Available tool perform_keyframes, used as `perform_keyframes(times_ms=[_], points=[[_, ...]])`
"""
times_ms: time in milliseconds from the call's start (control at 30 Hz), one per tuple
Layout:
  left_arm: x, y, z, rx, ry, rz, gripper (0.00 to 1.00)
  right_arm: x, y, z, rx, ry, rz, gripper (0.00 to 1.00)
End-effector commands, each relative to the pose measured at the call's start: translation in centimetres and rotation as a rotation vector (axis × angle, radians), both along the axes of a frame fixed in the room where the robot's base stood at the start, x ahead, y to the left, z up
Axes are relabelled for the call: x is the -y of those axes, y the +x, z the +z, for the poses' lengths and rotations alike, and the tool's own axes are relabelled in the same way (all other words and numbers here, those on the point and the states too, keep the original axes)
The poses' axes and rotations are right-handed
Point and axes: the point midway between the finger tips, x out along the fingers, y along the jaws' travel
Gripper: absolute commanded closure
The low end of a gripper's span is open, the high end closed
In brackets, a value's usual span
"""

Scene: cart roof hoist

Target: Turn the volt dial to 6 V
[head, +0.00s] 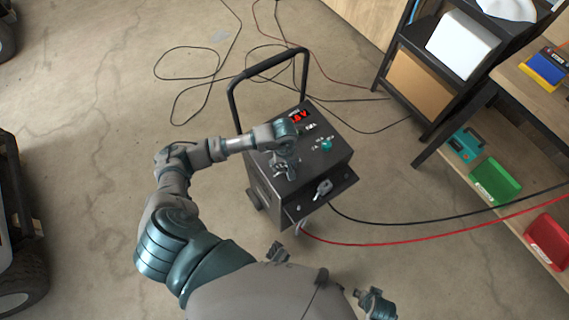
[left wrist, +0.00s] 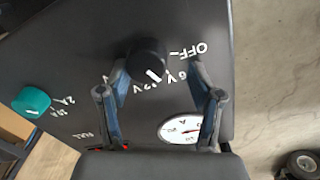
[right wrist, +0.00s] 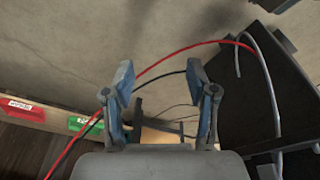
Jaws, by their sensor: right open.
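The volt dial (left wrist: 147,60) is a black round knob with a white pointer mark, on the dark top of the charger cart (head: 328,158). In the left wrist view, labels OFF, 6 V and 12 V lie around its right and lower side. The white mark points down, between the 12 V and 6 V labels; I cannot tell its exact setting. My left gripper (left wrist: 157,68) is open, its fingertips on either side of the dial with gaps visible. In the head view my left gripper (head: 284,165) hides the dial. My right gripper (right wrist: 160,78) is open and empty.
A teal knob (left wrist: 31,100) and a round gauge (left wrist: 181,130) share the panel. The cart has a black handle (head: 268,64). A clamp (head: 322,188) lies at its front. Red cable (head: 400,242) crosses the floor. Shelving stands right.

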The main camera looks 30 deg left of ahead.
Motion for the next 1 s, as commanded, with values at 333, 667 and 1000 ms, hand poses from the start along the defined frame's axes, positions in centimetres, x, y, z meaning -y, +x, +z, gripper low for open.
perform_keyframes(times_ms=[333,667,1000], points=[[0.6,0.0,0.3,0.003,-0.001,-0.005,0.96,0.2,0.1,0.0,0.002,-0.005,0.0,0.43],[0.2,0.3,0.2,0.008,-0.007,-0.003,0.97,0.3,0.0,0.0,0.001,-0.008,0.007,0.43],[0.0,0.3,0.2,0.009,0.001,0.003,0.97,-0.4,0.0,-0.1,0.0,0.006,-0.001,0.43]])
